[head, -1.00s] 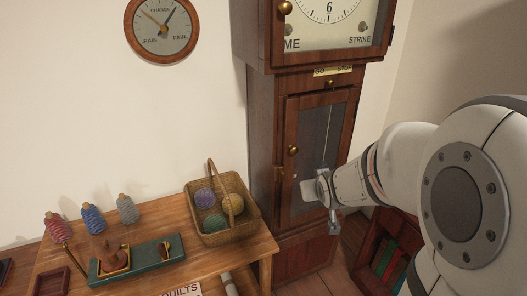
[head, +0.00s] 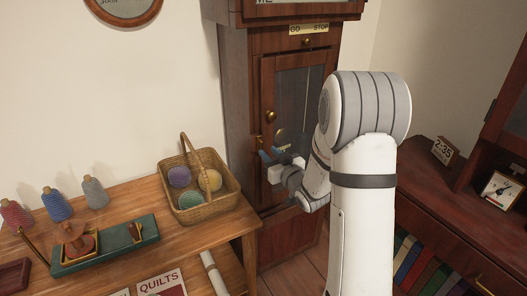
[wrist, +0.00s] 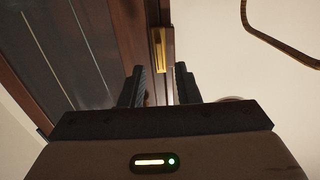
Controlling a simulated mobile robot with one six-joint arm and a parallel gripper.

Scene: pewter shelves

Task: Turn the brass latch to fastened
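The brass latch (wrist: 160,50) is a narrow upright bar at the edge of the tall clock's door, just beyond my fingertips in the wrist view. In the head view a small brass piece (head: 258,141) shows at the door's left edge, below the round brass knob (head: 271,116). My gripper (wrist: 160,84) is open, with nothing held between its fingers. The latch lines up with the gap between them. In the head view my gripper (head: 268,161) is in front of the lower left of the glazed door (head: 293,90) and hides part of it.
A wooden table (head: 135,195) on the left holds a wicker basket (head: 207,208) of yarn balls, thread cones and a green tray (head: 105,247). A dark cabinet (head: 450,185) with books stands at the right. A GO/STOP plate (head: 308,30) is above the door.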

